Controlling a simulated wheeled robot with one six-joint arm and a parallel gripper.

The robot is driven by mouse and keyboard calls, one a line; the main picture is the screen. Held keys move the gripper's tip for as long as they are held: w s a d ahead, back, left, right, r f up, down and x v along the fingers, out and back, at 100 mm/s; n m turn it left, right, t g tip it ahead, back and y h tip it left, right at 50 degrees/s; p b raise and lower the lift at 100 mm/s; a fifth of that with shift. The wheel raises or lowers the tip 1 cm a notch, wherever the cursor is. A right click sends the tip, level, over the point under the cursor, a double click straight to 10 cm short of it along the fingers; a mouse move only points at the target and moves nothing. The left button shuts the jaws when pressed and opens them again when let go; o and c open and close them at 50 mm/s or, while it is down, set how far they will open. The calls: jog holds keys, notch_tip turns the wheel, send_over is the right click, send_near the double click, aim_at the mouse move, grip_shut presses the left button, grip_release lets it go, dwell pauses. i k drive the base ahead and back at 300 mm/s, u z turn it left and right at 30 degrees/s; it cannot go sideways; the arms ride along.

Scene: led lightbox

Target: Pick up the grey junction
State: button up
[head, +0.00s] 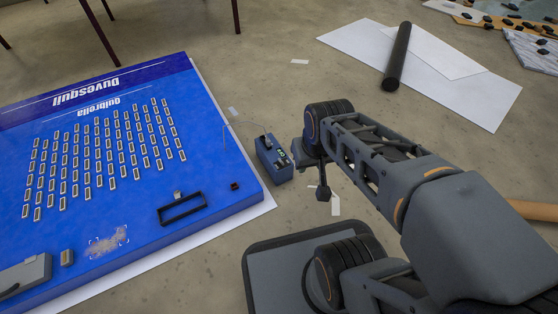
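A blue lightbox panel (130,205) with white upside-down lettering lies at the left. A small grey piece (177,194) sits at the edge of a black rectangular frame (183,209) on its lower right part. A larger light-grey box (25,276) with a dark strip lies at the panel's lower left. I cannot tell for certain which grey thing is the junction. My gripper (323,193) hangs over the floor, right of the panel and apart from both grey things. Its fingers are too small and dark to show whether they are open.
A blue device (273,158) stands on the floor between panel and gripper. A dark red piece (235,186) and a tan block (67,257) sit on the panel. White sheets with a black roll (397,57) lie at the back right. Table legs (98,30) stand at the back left.

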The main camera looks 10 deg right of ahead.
aim_at(67, 259)
jog(key=u, duration=2.25)
